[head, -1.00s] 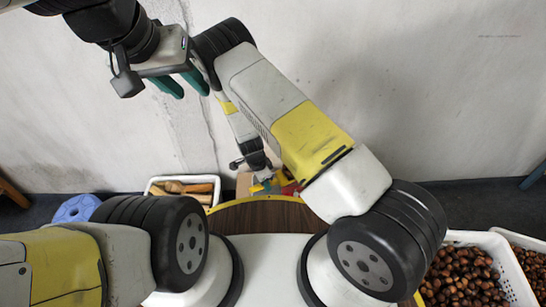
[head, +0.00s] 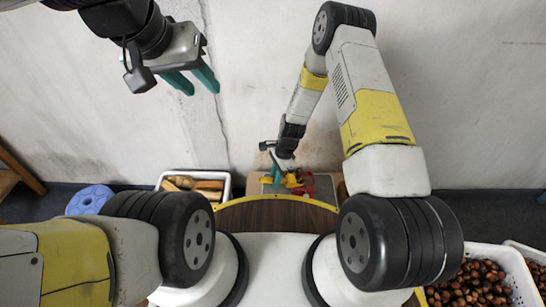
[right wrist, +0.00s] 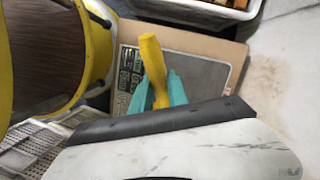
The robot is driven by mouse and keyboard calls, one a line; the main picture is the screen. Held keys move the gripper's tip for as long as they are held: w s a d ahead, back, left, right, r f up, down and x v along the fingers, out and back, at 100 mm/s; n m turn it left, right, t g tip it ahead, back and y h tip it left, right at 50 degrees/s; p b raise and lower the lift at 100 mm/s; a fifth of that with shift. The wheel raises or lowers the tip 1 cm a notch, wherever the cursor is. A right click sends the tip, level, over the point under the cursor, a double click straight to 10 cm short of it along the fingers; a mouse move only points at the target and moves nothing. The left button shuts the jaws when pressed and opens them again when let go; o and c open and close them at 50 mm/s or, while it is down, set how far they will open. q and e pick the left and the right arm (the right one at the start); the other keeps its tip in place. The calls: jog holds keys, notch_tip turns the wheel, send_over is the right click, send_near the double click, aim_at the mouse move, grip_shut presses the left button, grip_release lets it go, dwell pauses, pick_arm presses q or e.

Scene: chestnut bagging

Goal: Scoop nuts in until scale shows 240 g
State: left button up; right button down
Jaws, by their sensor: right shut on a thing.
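My right gripper (head: 278,178) shows at the far side of the table, and in the right wrist view its teal fingers (right wrist: 158,92) are shut on a yellow handle (right wrist: 152,62). A red and yellow thing (head: 299,183) shows beside it in the head view; I cannot tell its shape. The scale (right wrist: 195,77), a grey plate with a button panel, lies beneath the handle; its reading is not legible. Chestnuts (head: 468,283) fill a white crate (head: 517,277) at the lower right. My left gripper (head: 192,83) is raised, open and empty. No bag is distinguishable.
A white basket (head: 226,185) with wooden-looking items stands left of the scale. A brown round-edged table (head: 270,214) with a yellow rim lies in front. A blue disc (head: 90,200) is at the left. A second crate (head: 522,248) of nuts is at the right edge.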

jog(key=d+r+y, duration=0.1)
jog(key=w+d+r+g+y, duration=0.1)
jog(key=shift+d+r, duration=0.1)
jog(key=shift+r, duration=0.2)
jog(key=w+d+r+g+y, duration=0.2)
jog(key=d+r+y, duration=0.1)
jog(key=d+y, duration=0.1)
jog(key=shift+d+r+y, duration=0.25)
jog(key=shift+d+y, duration=0.15)
jog(key=shift+y, duration=0.2)
dwell(0.5)
